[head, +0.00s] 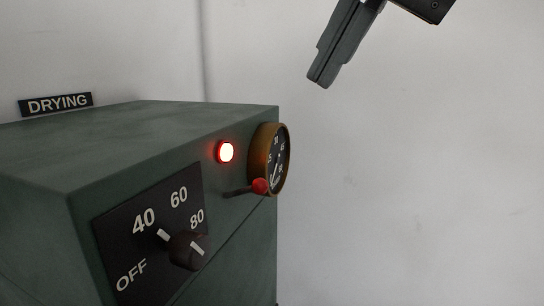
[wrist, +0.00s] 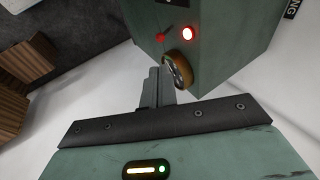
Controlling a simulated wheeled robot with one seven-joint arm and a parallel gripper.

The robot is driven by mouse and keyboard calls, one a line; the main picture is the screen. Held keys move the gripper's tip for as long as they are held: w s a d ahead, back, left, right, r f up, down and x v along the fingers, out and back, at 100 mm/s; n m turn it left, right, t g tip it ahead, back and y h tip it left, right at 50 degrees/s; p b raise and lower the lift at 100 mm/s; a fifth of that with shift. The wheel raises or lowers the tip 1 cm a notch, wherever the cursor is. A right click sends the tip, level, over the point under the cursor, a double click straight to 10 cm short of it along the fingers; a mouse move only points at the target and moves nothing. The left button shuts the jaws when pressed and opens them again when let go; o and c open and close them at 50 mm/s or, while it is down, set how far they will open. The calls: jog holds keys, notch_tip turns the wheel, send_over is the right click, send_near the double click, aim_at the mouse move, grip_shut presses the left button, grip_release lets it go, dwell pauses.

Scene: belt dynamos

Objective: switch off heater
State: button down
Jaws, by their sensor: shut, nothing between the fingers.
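The heater is a dark green box (head: 150,135) with a black dial plate marked OFF, 40, 60 and 80. Its dark knob (head: 186,252) carries white marks that seem to line up towards 40. A red lamp (head: 226,151) is lit, and it also shows in the wrist view (wrist: 187,33). A red-tipped lever (head: 260,186) sits near the brass-rimmed gauge (head: 268,160). My gripper (head: 320,82) is shut and empty, in the air above and to the right of the box. In the wrist view its fingers (wrist: 155,88) are beside the gauge; contact is not seen.
A DRYING sign (head: 55,104) stands at the back of the box's top. A pale wall (head: 420,170) lies behind, with free room right of the box. The wrist view shows brown wooden blocks (wrist: 25,60) at the left.

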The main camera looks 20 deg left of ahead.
aim_at(263, 182)
jog(key=shift+f, duration=0.1)
jog(key=p+x, duration=0.5)
jog(key=x, duration=0.9)
jog(key=shift+s+f, duration=0.1)
jog(key=shift+f, duration=0.05)
